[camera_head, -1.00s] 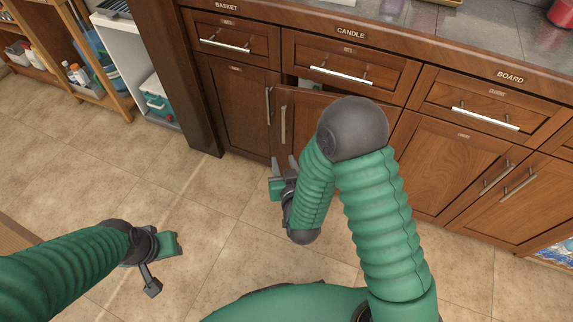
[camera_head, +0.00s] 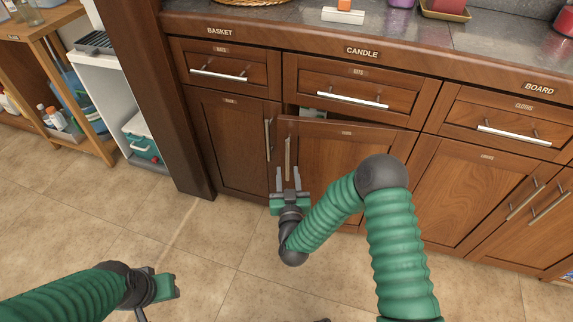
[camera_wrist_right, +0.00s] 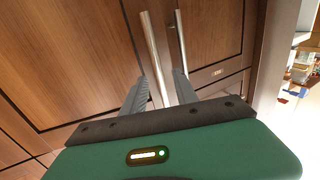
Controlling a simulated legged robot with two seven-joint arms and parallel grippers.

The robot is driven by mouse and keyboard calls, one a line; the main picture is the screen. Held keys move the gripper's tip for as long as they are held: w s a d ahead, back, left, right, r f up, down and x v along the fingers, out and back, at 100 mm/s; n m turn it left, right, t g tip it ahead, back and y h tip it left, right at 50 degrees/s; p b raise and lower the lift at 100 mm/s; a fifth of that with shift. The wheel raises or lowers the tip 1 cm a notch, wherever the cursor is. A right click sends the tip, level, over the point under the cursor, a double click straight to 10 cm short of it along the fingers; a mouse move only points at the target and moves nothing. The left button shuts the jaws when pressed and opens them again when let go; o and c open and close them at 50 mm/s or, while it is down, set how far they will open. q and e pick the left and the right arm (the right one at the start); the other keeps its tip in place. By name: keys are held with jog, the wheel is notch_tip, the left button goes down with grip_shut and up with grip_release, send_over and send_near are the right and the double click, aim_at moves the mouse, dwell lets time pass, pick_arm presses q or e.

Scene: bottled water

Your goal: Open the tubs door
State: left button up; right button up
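The brown wooden door (camera_head: 345,165) under the drawer marked CANDLE stands slightly ajar, with a dark gap along its top left. Its small label is too small to read, so I cannot confirm it says tubs. Its upright metal handle (camera_head: 288,158) is on its left side and also shows in the right wrist view (camera_wrist_right: 155,52). My right gripper (camera_head: 288,172) is open, with its fingers (camera_wrist_right: 159,92) pointing at the door and the lower handle end between them. I cannot tell if they touch it. My left gripper (camera_head: 165,287) is low over the floor, its fingers unclear.
A closed cabinet door with its own handle (camera_head: 268,140) stands just left. Drawers marked BASKET (camera_head: 218,68) and BOARD (camera_head: 500,125) are shut. A dark wooden post (camera_head: 165,110) and a white shelf unit (camera_head: 95,75) are at the left. The tiled floor (camera_head: 200,250) is clear.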

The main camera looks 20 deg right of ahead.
aim_at(288, 163)
jog(key=b+x, duration=0.1)
jog(key=x, duration=0.4)
jog(key=shift+d+f, duration=0.15)
jog(key=shift+d, duration=0.05)
jog(key=shift+w, duration=0.3)
grip_shut()
dwell(0.9)
